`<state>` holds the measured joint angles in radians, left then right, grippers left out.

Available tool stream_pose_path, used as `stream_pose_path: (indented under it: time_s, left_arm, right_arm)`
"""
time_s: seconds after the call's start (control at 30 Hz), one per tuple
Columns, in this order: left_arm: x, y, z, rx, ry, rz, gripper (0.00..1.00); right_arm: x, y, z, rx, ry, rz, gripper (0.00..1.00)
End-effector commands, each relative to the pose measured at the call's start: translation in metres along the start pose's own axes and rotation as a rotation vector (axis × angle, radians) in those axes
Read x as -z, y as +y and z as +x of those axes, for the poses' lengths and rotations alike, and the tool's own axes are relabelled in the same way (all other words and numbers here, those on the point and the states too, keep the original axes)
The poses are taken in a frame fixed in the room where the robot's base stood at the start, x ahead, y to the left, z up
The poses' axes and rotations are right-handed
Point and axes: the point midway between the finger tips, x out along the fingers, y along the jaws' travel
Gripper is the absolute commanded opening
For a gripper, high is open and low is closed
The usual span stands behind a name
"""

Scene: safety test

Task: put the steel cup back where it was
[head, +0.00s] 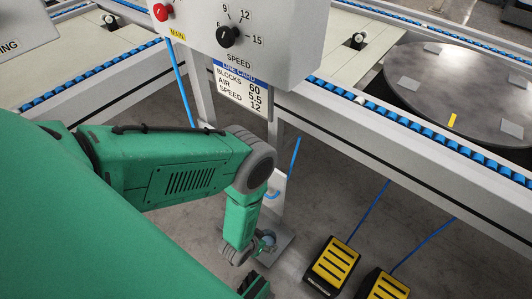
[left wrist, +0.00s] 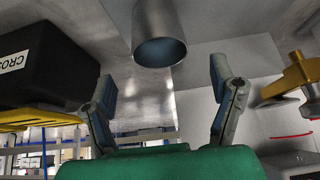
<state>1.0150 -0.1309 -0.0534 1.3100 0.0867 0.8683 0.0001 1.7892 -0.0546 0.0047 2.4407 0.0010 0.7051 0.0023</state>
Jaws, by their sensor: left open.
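The steel cup (left wrist: 160,32) is a grey metal cylinder at the top middle of the left wrist view. Its dark, bluish open end faces down in the picture, and its upper part is cut off by the frame. My left gripper (left wrist: 166,92) is open, one finger to each side below the cup. The cup appears beyond the fingertips, not held. In the head view, my left gripper (head: 255,286) is small, low and partly cut off, beyond the green arm. I cannot make out the cup clearly there. My right gripper is out of view.
In the left wrist view, a black box (left wrist: 45,65) is at left and a brass-coloured fitting (left wrist: 295,80) at right. In the head view, a control box (head: 245,30), conveyors, a round turntable (head: 465,85) and yellow-black pedals (head: 333,266) surround some bare floor.

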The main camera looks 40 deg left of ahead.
Motion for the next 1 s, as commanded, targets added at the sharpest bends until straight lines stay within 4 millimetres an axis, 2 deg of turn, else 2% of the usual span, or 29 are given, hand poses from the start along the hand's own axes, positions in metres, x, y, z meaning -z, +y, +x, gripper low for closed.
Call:
stream_pose_path:
  time_s: [0.03,0.1,0.33,0.5,1.0]
  left_arm:
    - [0.003,0.0,-0.017,0.0,-0.003,0.0,0.78]
    - [0.002,0.0,-0.033,0.0,-0.004,0.0,0.78]
    - [0.001,0.0,-0.067,0.0,-0.002,0.0,0.78]
    - [0.0,0.0,-0.075,-0.001,-0.001,0.0,0.78]
    - [0.0,0.0,-0.075,0.0,-0.001,0.0,0.78]
  right_arm:
    - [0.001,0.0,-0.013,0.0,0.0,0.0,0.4]
    - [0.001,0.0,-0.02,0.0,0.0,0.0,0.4]
    - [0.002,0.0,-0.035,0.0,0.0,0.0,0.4]
    - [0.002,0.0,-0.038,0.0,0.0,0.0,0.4]
    - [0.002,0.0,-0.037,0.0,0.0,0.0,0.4]
